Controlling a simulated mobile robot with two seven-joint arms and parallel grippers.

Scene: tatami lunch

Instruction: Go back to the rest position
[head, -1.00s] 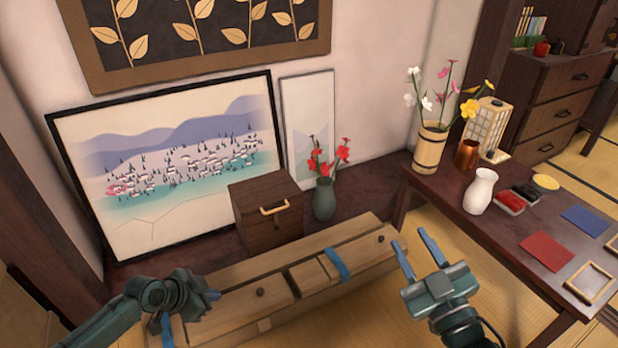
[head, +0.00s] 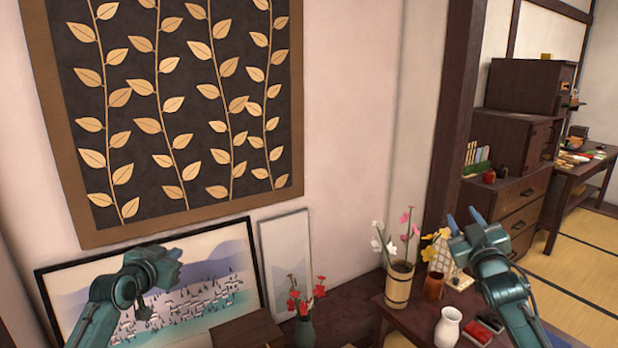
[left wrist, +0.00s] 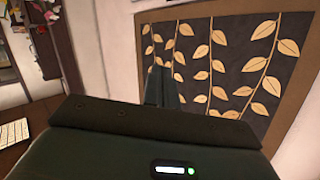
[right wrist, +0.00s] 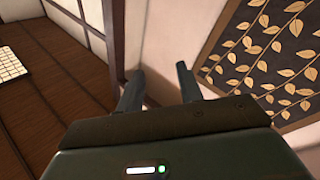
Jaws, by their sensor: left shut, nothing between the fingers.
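My left gripper (head: 178,254) is raised in front of the framed landscape picture at the lower left of the head view. In the left wrist view its fingers (left wrist: 161,84) are together, with nothing between them. My right gripper (head: 465,219) is raised at the right of the head view, in front of the dark chest and above the low table. In the right wrist view its two fingers (right wrist: 160,88) stand apart with nothing between them.
A low table (head: 392,325) holds a wooden flower bucket (head: 398,287), a copper cup (head: 433,286) and a white vase (head: 448,326). A green vase (head: 304,332) with red flowers stands left of it. A leaf-patterned panel (head: 140,60) hangs on the wall.

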